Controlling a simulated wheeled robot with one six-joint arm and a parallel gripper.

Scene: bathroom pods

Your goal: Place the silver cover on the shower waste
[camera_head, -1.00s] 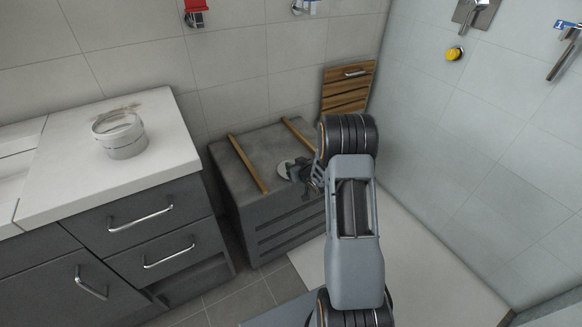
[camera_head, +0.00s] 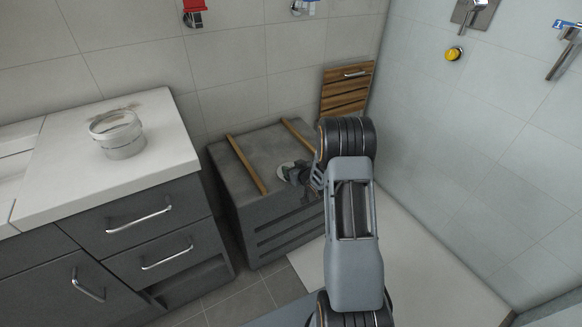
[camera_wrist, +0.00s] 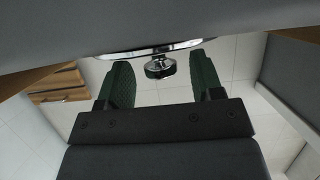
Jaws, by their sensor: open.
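The silver cover (camera_head: 284,172) lies on top of the grey cabinet, between two wooden strips, partly hidden by my gripper (camera_head: 302,175). In the wrist view the cover (camera_wrist: 150,50) is a shiny disc flat against the grey top, with a round knob (camera_wrist: 160,67) standing out from it. My gripper (camera_wrist: 161,70) is open, its two green fingers on either side of the knob with a gap on both sides. The shower waste is not visible; part of the white shower floor (camera_head: 420,250) is hidden behind my arm.
The grey cabinet (camera_head: 235,205) carries wooden strips (camera_head: 246,163). A slatted wooden panel (camera_head: 346,90) leans in the corner. A vanity counter (camera_head: 60,185) with a round container (camera_head: 118,138) stands at left. The shower wall (camera_head: 480,150) rises at right.

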